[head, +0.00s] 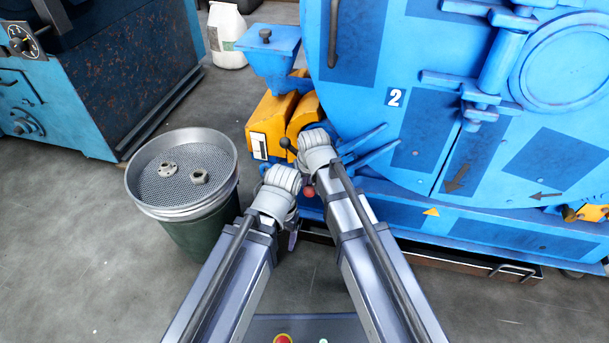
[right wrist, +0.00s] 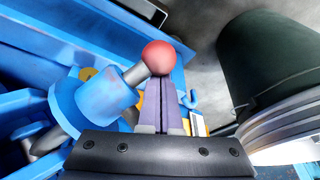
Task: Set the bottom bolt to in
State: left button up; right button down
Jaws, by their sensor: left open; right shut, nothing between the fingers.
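A red ball knob (right wrist: 158,57) on a short metal rod sticks out of a blue cylinder (right wrist: 107,103) on the machine in the right wrist view. I take it for the bottom bolt's handle, but no label shows. The knob (head: 309,191) also shows between my two arms in the head view. My right gripper (right wrist: 163,85) is shut and empty, its purple fingers close beside the knob; I cannot tell if they touch. My left gripper (head: 292,240) is open and points down below the knob, partly hidden by its own wrist.
The blue drum machine (head: 420,130) fills the right side, with a black-knobbed lever (head: 287,145) beside my right wrist. A green bin (head: 205,232) with a sieve (head: 150,165) holding metal parts stands at left. A low tray (head: 480,264) lies under the machine. Floor at lower left is clear.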

jog(key=s+d+r+n+g+y+p, duration=0.1)
jog(key=s+d+r+n+g+p, duration=0.1)
jog(key=s+d+r+p, duration=0.4)
jog(key=shift+s+r+n+g+p, duration=0.3)
jog(key=shift+s+r+g+p, duration=0.35)
jog(key=shift+r+g+p, duration=0.1)
jog(key=shift+d, duration=0.15)
notch_tip(320, 180, up, 8)
jog(key=d+p, duration=0.1)
jog(key=p, duration=0.6)
jog(key=shift+p, duration=0.4)
jog(key=s+a+h, duration=0.3)
jog(key=s, duration=0.9)
notch_tip(320, 180, up, 34)
jog(key=m+p, duration=0.1)
jog(key=p, duration=3.3)
jog(key=shift+w+r+p, duration=0.15)
jog(key=shift+w+p, duration=0.2)
jog(key=shift+w, duration=0.05)
jog(key=shift+d, duration=0.1)
